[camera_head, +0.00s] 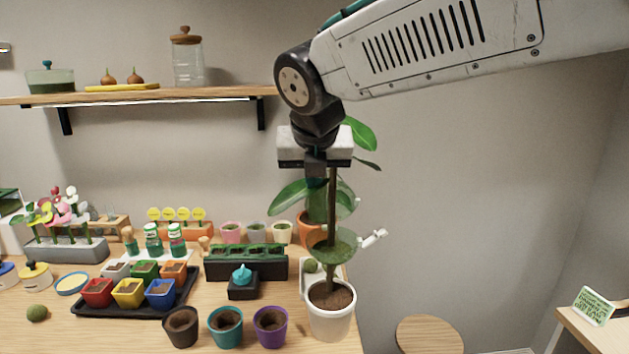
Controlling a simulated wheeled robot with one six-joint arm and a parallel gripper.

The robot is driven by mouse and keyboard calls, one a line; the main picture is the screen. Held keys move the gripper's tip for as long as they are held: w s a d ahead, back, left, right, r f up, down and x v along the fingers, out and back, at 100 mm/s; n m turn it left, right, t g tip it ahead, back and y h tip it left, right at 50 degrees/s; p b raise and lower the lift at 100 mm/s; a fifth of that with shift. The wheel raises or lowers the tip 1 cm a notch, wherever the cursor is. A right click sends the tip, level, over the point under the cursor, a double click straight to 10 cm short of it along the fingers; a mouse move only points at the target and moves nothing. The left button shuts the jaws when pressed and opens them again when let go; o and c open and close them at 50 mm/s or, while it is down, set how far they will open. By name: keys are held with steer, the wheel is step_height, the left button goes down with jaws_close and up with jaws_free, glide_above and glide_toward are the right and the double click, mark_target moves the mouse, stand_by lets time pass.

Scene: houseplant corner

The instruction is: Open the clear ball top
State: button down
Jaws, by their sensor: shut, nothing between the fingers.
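A tall plant stem rises from a white pot (330,320) at the table's right front corner. Around the stem sits a see-through green-tinted bowl-like shell (333,247), its rim facing up. A faint rounded see-through shape (345,203) shows higher on the stem, overlapping leaves behind; I cannot tell for sure whether it is the clear ball top. My gripper (316,176) points down above the shell, close to the stem in the picture. Its fingers are shut with nothing held. How far it is from the stem in depth is unclear.
A terracotta pot (311,229) with big leaves stands behind the stem. A white jointed piece (374,238) sticks out at right. A dark planter (246,263) and small pots (270,327) crowd the left. A round stool (429,336) stands right; the air there is free.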

steer(key=shift+w, duration=0.1)
steer(key=shift+w+r, duration=0.3)
steer(key=shift+w, duration=0.35)
